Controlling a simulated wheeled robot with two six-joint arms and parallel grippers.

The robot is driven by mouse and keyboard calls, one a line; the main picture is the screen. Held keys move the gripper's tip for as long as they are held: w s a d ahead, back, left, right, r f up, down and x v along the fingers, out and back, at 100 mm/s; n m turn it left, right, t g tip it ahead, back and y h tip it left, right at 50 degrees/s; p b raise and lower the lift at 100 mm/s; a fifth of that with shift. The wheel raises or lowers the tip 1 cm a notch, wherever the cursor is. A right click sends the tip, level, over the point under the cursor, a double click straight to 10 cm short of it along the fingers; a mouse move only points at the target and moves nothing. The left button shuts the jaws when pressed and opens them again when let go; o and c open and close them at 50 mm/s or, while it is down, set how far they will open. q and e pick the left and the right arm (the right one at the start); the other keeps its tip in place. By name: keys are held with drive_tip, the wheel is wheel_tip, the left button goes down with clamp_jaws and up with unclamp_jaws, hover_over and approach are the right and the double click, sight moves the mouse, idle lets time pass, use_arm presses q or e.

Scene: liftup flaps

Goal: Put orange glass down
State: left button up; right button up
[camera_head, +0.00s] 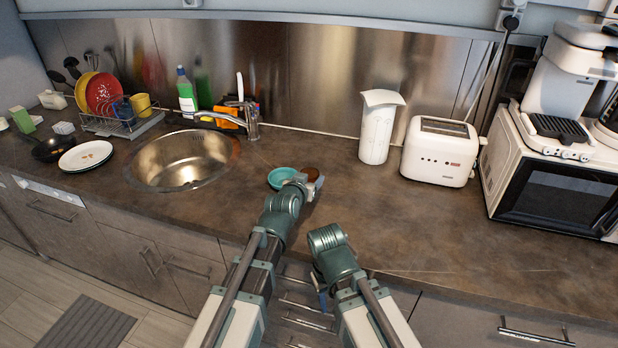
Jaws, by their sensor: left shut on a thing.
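A small reddish-brown round thing, which I take for the orange glass (312,173), shows just behind the fingers of my left gripper (309,184). The gripper is low over the counter, to the right of the sink, and is shut on the glass. The gripper hides much of the glass, and I cannot tell whether its base touches the counter. My right arm is bent in front of the counter's front edge. Its gripper is not clearly seen.
A teal bowl (280,178) sits on the counter (420,225) close left of my left gripper. The sink (185,160) is further left. A white pitcher (377,128) and a toaster (440,151) stand behind right. The counter right of the gripper is clear.

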sight(311, 171)
use_arm(q)
drive_tip(key=w, duration=0.5)
drive_tip(key=shift+w+d+f, duration=0.1)
drive_tip(key=shift+d+f, duration=0.2)
drive_tip(key=shift+f+b, duration=0.3)
drive_tip(key=shift+b, duration=0.25)
wheel_tip(311, 171, down, 3)
drive_tip(key=b, duration=0.2)
drive_tip(key=shift+b, duration=0.4)
use_arm(e)
drive_tip(key=f, duration=0.2)
drive_tip(key=w+f, duration=0.1)
drive_tip(key=f, duration=0.1)
drive_tip(key=shift+a, duration=0.1)
use_arm(q)
drive_tip(key=shift+r, duration=0.1)
drive_tip(key=shift+f, duration=0.2)
drive_tip(key=o, duration=1.2)
drive_tip(key=shift+c, duration=0.2)
use_arm(e)
drive_tip(key=shift+f, duration=0.1)
use_arm(q)
drive_tip(key=shift+r, duration=0.1)
